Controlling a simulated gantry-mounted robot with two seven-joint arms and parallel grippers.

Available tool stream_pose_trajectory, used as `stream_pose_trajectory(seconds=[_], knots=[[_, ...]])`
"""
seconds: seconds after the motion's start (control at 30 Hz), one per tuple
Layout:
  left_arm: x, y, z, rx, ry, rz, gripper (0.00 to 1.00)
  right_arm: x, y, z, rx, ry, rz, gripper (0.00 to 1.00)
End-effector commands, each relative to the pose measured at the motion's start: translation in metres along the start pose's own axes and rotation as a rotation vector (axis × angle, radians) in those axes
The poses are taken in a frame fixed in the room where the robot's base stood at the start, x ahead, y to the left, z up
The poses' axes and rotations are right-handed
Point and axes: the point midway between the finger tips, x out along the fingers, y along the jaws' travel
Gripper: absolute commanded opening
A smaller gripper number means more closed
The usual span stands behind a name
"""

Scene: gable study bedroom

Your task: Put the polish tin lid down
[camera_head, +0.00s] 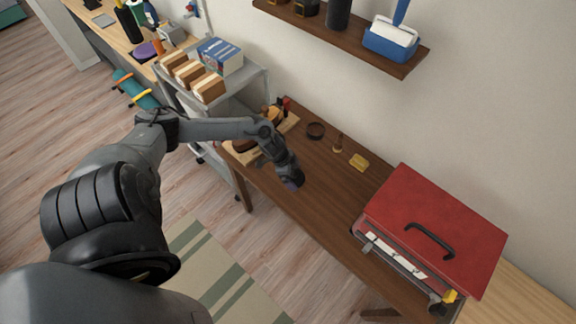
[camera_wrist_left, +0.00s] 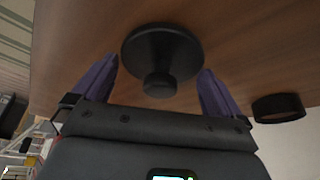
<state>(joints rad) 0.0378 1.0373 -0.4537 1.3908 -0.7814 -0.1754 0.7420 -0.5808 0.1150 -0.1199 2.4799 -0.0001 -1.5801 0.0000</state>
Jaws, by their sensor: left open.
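The polish tin lid (camera_wrist_left: 161,56) is a dark round disc with a knob. In the left wrist view it rests on the brown wooden table between the fingertips of my left gripper (camera_wrist_left: 158,84), with a gap on each side. The gripper is open, its purple fingers spread around the lid without visibly touching it. In the head view my left gripper (camera_head: 291,180) is low over the table's front edge and the lid is hidden by it. My right gripper is not in view.
A red case (camera_head: 430,215) stands to the right. Bare table (camera_head: 325,195) lies between.

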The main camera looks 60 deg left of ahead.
Motion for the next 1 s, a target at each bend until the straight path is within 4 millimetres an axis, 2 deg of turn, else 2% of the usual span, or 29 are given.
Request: stream_pose_trajectory(seconds=[0.17,0.5,0.63,0.77,0.87,1.0], knots=[[-0.026,0.000,0.001,0.004,-0.003,-0.001,1.00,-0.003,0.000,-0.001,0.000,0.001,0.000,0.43],[-0.089,0.000,0.001,0.005,-0.005,0.000,1.00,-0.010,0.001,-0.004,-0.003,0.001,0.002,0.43],[-0.104,-0.001,0.002,0.002,-0.004,-0.001,1.00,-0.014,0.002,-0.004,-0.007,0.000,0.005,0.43],[-0.112,0.001,0.001,0.002,-0.002,-0.001,1.00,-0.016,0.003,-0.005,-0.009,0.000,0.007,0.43],[-0.108,0.009,-0.003,0.011,0.012,-0.002,1.00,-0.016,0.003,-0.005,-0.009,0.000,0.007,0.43],[-0.086,0.043,-0.017,0.045,0.061,-0.025,1.00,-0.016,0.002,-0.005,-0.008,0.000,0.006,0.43]])
